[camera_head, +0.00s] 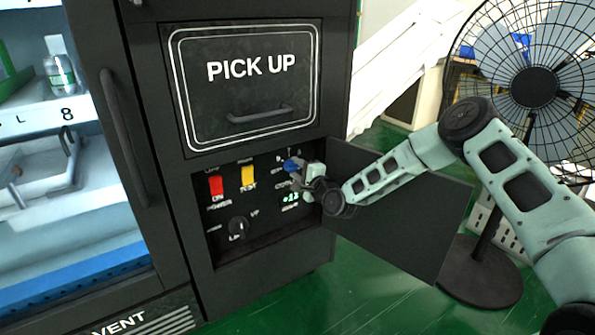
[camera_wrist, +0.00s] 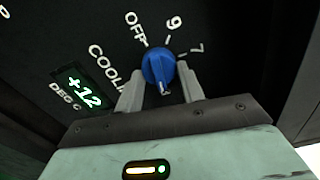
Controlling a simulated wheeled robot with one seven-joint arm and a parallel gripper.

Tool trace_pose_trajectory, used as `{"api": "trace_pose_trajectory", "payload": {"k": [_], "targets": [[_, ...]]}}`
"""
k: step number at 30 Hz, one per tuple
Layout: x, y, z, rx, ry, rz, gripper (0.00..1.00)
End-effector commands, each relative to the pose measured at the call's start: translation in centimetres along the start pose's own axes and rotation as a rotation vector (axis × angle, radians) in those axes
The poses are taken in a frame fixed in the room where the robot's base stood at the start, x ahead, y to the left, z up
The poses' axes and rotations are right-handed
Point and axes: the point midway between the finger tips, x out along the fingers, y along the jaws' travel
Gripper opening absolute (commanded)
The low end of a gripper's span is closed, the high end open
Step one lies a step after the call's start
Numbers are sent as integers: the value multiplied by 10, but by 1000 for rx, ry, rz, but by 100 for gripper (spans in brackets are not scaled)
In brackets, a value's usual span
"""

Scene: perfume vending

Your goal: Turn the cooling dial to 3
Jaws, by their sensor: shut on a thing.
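The blue cooling dial (camera_head: 291,165) is on the black control panel (camera_head: 262,222) under the PICK UP hatch. It also shows in the wrist view (camera_wrist: 157,64), with a small white mark at its lower edge. OFF and two characters resembling 9 and 7 surround its upper side; the other markings are hidden or unclear. My gripper (camera_head: 300,172) reaches the panel from the right. In the wrist view its two fingers (camera_wrist: 160,88) are on either side of the dial, shut on it. The green display (camera_wrist: 82,92) beside it reads +12 DEG C.
An open black panel door (camera_head: 400,215) hangs beneath my arm. A red switch (camera_head: 216,185), a yellow switch (camera_head: 247,175) and a black knob (camera_head: 238,227) share the panel. A black fan (camera_head: 535,87) stands at right. Green floor is clear in front.

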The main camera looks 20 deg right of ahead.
Motion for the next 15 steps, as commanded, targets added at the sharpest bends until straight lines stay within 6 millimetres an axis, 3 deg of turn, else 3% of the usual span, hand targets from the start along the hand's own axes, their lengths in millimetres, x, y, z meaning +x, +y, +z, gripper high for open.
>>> {"api": "trace_pose_trajectory", "payload": {"k": [15], "targets": [[0, 2, 2, 52, -3, 3, 16]]}}
